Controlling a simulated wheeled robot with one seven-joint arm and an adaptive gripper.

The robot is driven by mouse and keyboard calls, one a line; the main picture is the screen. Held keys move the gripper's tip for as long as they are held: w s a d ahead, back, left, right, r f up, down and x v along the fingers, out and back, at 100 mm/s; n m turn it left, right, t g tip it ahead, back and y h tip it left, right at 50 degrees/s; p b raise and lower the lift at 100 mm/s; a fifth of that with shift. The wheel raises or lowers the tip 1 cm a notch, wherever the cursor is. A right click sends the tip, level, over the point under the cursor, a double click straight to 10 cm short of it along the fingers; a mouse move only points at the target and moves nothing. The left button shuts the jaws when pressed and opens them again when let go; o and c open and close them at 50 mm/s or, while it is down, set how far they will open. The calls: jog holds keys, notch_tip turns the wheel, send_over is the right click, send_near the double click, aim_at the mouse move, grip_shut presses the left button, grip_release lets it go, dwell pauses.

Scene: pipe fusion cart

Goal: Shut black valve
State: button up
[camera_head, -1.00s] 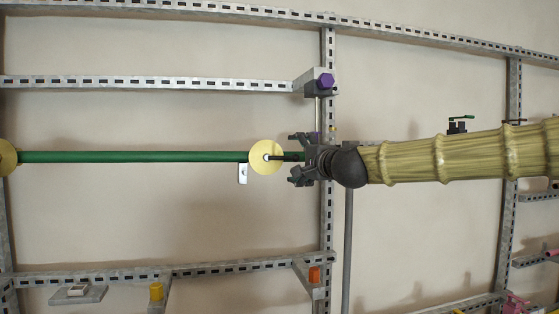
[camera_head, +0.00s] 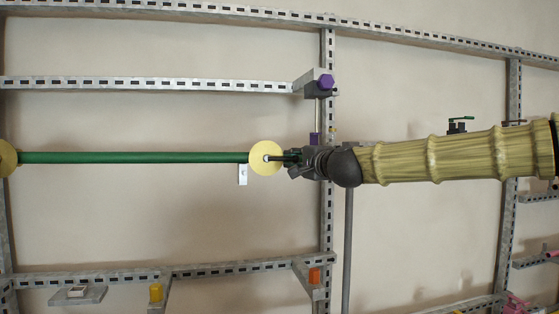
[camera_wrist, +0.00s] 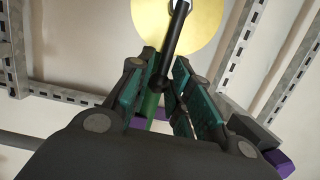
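The black valve shows as a slim black handle (camera_wrist: 177,38) in front of a round yellow disc (camera_wrist: 150,18) in the wrist view. In the head view the yellow disc (camera_head: 264,146) sits at the right end of a green pipe (camera_head: 130,157). The handle (camera_head: 277,158) runs right from the disc's centre to my gripper. My gripper (camera_head: 291,158) has its fingers drawn together around the handle's outer end. In the wrist view my gripper (camera_wrist: 168,72) has teal pads on both sides of the handle. The handle's tip is partly hidden between them.
Slotted metal rails frame the wall, with an upright post (camera_head: 327,220) behind my gripper.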

jog(key=shift+c, duration=0.5)
jog(key=shift+f, duration=0.15)
jog(key=shift+f+b, duration=0.15)
jog(key=shift+b, duration=0.35)
jog(key=f+m+b, duration=0.1)
jog(key=b, duration=0.2)
jog(key=shift+a+m, duration=0.1)
jog(key=shift+m, duration=0.3)
jog(key=shift+r, duration=0.1)
jog(key=shift+b, duration=0.4)
jog(key=shift+f+m+b, duration=0.45)
jog(key=shift+m+b, duration=0.15)
jog(key=shift+b, duration=0.2)
jog(key=shift+a+f+b, duration=0.1)
jog(key=shift+b, duration=0.2)
jog(key=shift+s+a+f+m+t+b, duration=0.15)
jog(key=shift+m+t+b, duration=0.15)
jog(key=shift+m+b, duration=0.5)
